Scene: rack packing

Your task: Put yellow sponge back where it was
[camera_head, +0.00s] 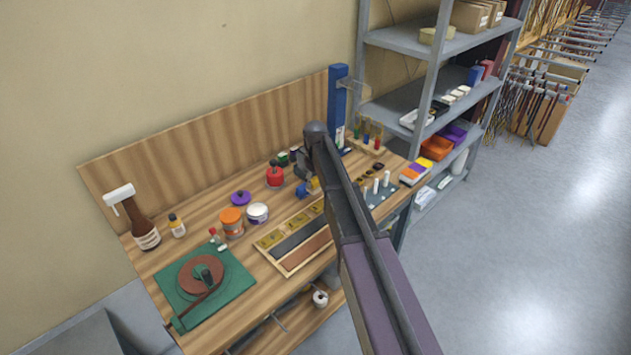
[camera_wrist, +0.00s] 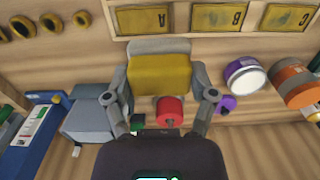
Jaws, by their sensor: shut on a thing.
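The yellow sponge (camera_wrist: 158,75) is held between the two fingers of my gripper (camera_wrist: 160,88) in the wrist view. A grey part shows along its far edge; I cannot tell whether it belongs to the sponge. In the head view the sponge (camera_head: 313,185) shows as a small yellow patch over the workbench, just behind the wooden tray (camera_head: 288,268); my arm covers part of this area. In the wrist view the sponge is beside the tray's row of yellow lettered sections, with B (camera_wrist: 218,17) and C (camera_wrist: 287,16) readable.
A red can (camera_head: 275,177), a white-and-purple tub (camera_head: 257,213) and an orange can (camera_head: 232,222) stand left of the gripper. A blue post (camera_head: 338,105) rises behind. A grey object (camera_wrist: 92,112) lies close by the left finger. Shelves (camera_head: 425,85) stand at right.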

